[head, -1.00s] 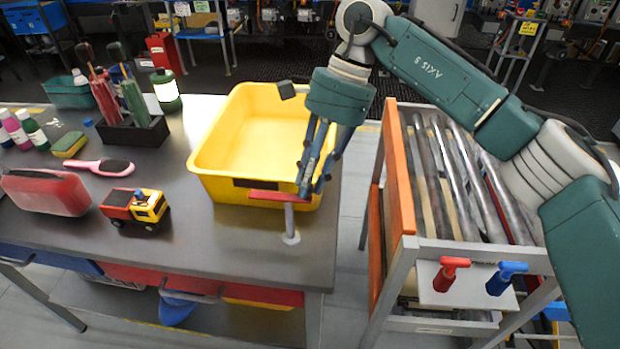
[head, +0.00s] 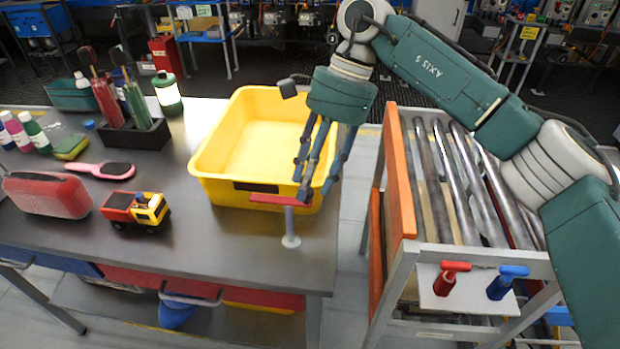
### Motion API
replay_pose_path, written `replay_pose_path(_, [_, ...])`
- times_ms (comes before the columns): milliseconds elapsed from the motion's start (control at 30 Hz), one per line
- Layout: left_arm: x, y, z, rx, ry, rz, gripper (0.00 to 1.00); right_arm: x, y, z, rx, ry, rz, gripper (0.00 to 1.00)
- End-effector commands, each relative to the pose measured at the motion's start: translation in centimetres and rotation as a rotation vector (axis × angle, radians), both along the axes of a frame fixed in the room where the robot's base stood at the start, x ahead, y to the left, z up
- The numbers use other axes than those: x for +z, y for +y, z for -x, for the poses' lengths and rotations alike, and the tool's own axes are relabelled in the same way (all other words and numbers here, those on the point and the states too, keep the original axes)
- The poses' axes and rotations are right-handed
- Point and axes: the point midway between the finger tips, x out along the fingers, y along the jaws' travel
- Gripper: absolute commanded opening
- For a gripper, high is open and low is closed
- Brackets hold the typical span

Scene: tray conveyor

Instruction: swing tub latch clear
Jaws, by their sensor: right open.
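The yellow tub (head: 205,168) stands near the right end of the grey table. The latch is a red bar (head: 272,200) on a short grey post (head: 290,228) fixed to the table. The bar lies across the lower right part of the tub's front wall. My right gripper (head: 315,190) is open, pointing down over the tub's front right corner. One fingertip is at the bar's right end; whether it touches cannot be told. The fingers hide part of the tub's right wall. My left gripper is not in view.
A toy truck (head: 136,211), a red case (head: 46,195), a pink brush (head: 103,169) and a black holder (head: 134,134) with tools are on the table left of the tub. A roller conveyor (head: 462,190) with an orange side board (head: 399,172) stands right of the table, across a gap.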

Motion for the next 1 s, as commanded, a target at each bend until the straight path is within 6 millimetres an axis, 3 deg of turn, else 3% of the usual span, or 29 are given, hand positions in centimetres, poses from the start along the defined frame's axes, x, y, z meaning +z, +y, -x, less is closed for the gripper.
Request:
replay_pose_path(500, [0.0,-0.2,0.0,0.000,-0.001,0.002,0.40,9.2,-2.7,-2.4,-0.001,-0.003,-0.003,0.40])
replay_pose_path(700, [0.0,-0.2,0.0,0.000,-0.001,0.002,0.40,10.5,-3.2,-2.7,0.002,-0.002,-0.002,0.40])
replay_pose_path(1000, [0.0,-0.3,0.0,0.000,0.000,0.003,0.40,10.5,-3.2,-2.8,0.002,-0.002,-0.003,0.40])
